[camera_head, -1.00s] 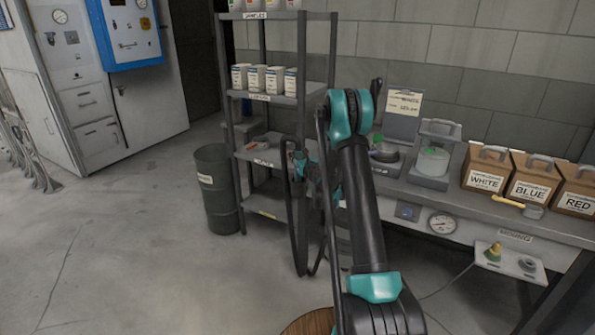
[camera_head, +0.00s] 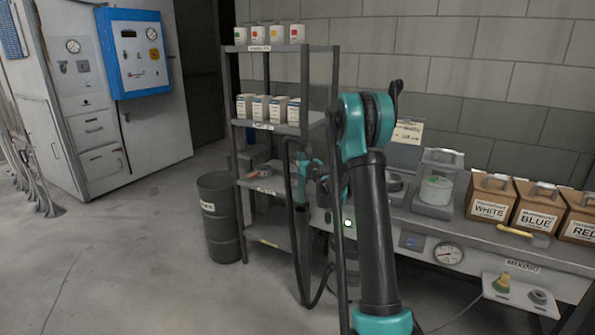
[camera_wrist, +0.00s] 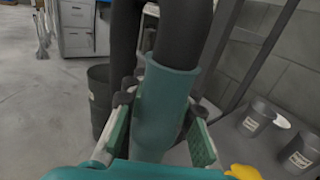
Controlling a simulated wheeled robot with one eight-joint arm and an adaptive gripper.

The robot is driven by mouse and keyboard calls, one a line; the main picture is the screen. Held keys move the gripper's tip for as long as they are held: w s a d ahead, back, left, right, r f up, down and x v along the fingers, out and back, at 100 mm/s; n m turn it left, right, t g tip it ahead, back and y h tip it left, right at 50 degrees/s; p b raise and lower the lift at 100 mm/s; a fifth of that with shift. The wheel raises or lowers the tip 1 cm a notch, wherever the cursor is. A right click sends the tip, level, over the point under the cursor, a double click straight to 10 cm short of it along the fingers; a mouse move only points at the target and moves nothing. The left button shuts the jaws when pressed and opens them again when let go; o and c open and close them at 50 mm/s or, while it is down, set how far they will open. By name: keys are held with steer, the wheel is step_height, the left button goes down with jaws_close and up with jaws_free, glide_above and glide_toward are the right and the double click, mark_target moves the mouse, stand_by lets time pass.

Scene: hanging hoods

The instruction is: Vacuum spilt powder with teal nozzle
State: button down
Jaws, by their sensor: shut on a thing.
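The teal nozzle (camera_wrist: 160,100) fills the middle of the wrist view, with a thick black hose (camera_wrist: 172,35) running up from it. My gripper (camera_wrist: 158,112) is shut on it, one finger pad on each side. In the head view, the teal nozzle (camera_head: 303,165) shows small beside the shelf rack, with the hose (camera_head: 299,250) hanging in a loop toward the floor. My gripper (camera_head: 325,188) is there too, partly hidden by my arm. I cannot make out any spilt powder in either view.
The shelf rack (camera_head: 306,80) stands close to the nozzle, with a dark green drum (camera_head: 218,225) at its left. Open floor (camera_head: 130,265) lies at the left.

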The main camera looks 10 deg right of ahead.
step_height(320, 180, up, 17)
steer(key=shift+r, duration=0.15)
stand_by(1.3)
